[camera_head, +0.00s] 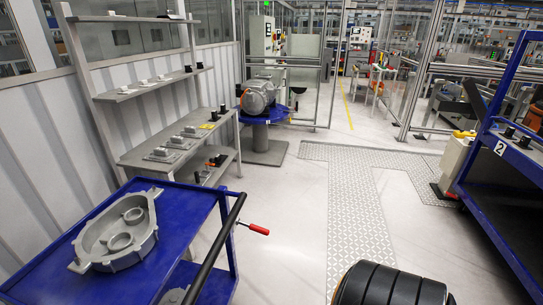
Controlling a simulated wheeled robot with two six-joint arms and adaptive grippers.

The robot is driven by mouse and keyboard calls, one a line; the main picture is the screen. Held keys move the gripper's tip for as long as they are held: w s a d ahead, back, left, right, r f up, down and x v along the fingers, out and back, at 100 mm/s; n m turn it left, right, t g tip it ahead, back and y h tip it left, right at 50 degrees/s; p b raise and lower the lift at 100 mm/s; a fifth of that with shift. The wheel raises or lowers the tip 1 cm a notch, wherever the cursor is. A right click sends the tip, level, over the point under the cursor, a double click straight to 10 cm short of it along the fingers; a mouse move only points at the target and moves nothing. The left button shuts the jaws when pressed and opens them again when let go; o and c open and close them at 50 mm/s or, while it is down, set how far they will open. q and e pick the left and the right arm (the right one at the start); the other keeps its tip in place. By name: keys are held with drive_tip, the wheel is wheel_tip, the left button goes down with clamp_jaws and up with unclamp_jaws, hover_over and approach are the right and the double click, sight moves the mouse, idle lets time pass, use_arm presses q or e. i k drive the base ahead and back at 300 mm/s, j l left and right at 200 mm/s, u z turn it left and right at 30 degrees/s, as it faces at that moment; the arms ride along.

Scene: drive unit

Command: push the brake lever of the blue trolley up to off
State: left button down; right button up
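A blue trolley (183,205) stands at the lower left, with a black push bar (215,255) along its right side. A lever with a red grip (259,229) sticks out to the right from beside the push bar, tilted slightly down in the picture. It looks like the brake lever; its mount is partly hidden and no on or off marking can be read. A grey cast housing (121,232) lies on the trolley top. Neither of my grippers is in view, and nothing is seen touching the lever.
A grey shelf bench (148,150) with small parts stands behind the trolley. A blue stand (262,117) holds a grey machine unit. A blue rack marked 2 (483,135) stands at the right. The floor (290,225) right of the lever is clear.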

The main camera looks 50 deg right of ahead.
sight(257, 229)
drive_tip(key=j+z, duration=0.1)
drive_tip(key=z, duration=1.6)
